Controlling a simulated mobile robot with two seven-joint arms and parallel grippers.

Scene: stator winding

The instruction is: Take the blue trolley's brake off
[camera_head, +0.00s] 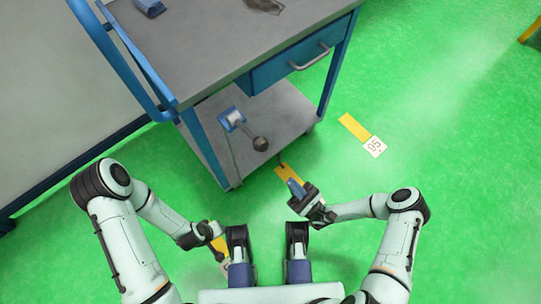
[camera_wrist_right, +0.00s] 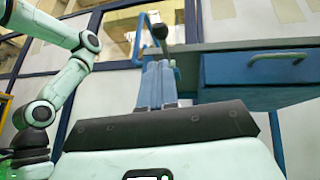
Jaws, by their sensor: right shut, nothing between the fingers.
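The blue trolley (camera_head: 187,121) stands ahead of me, with a grey top, a drawer and a lower shelf. Its brake lever, with a dark ball knob (camera_head: 260,143), comes from a blue-and-white bracket (camera_head: 231,118) at the near side. The knob (camera_wrist_right: 160,31) also shows in the right wrist view, beyond the fingertips. My right gripper (camera_head: 295,187) is shut and empty, below and right of the knob and apart from it. Its blue fingers (camera_wrist_right: 156,83) are together in the wrist view. My left gripper (camera_head: 215,231) is low at the left; its fingers are too small to judge.
The drawer handle (camera_head: 309,57) sticks out at the trolley's right. A large grey-topped table (camera_head: 50,80) stands at the left. Yellow floor strips (camera_head: 354,126) and a tag marked 95 (camera_head: 375,146) lie on the green floor.

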